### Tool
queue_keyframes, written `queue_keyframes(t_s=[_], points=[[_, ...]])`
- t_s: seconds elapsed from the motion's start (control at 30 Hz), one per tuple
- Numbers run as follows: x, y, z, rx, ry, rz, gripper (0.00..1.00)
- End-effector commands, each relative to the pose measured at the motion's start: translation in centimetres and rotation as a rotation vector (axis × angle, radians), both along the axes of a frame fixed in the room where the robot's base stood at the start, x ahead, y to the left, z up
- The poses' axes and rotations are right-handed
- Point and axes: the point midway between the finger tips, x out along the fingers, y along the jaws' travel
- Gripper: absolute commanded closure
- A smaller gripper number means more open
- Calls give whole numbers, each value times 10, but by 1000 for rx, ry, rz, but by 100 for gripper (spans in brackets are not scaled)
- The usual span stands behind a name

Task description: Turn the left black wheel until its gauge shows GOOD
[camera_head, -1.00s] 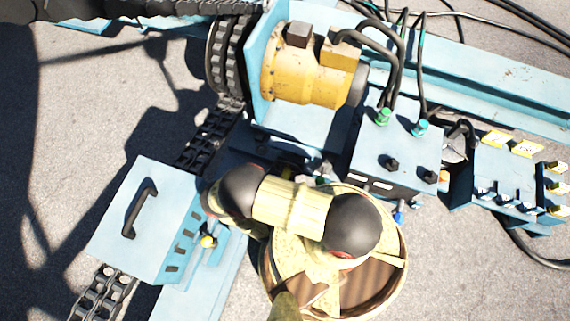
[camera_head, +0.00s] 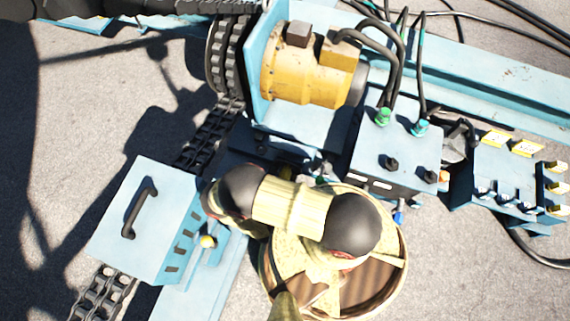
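A blue control box (camera_head: 372,150) stands right of centre in the head view. Two small black knobs stand on it, a left one (camera_head: 391,164) and a right one (camera_head: 430,176). They may be the black wheels, but I cannot tell for sure. Small pale labels (camera_head: 368,180) sit on the box's front edge. I can make out no gauge reading and no word GOOD. My arm, cream with dark rounded joints, crosses the lower middle, just left of and below the box. My gripper is not clearly visible; my own arm may hide it.
A yellow motor (camera_head: 305,75) on a blue frame stands behind. A blue box with a black handle (camera_head: 140,208) and a chain (camera_head: 210,135) lie left. A lever panel (camera_head: 500,170) stands right. Black hoses (camera_head: 395,60) rise from the control box. Grey ground is open at lower right.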

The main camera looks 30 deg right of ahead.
Motion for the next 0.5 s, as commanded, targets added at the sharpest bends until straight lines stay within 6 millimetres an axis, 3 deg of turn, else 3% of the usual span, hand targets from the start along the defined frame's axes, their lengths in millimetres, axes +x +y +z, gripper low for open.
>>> queue_keyframes(t_s=[0.33, 0.5], points=[[1, 0, 2, -1, -2, -1, 42], [1, 1, 13, -1, -3, 0, 42]])
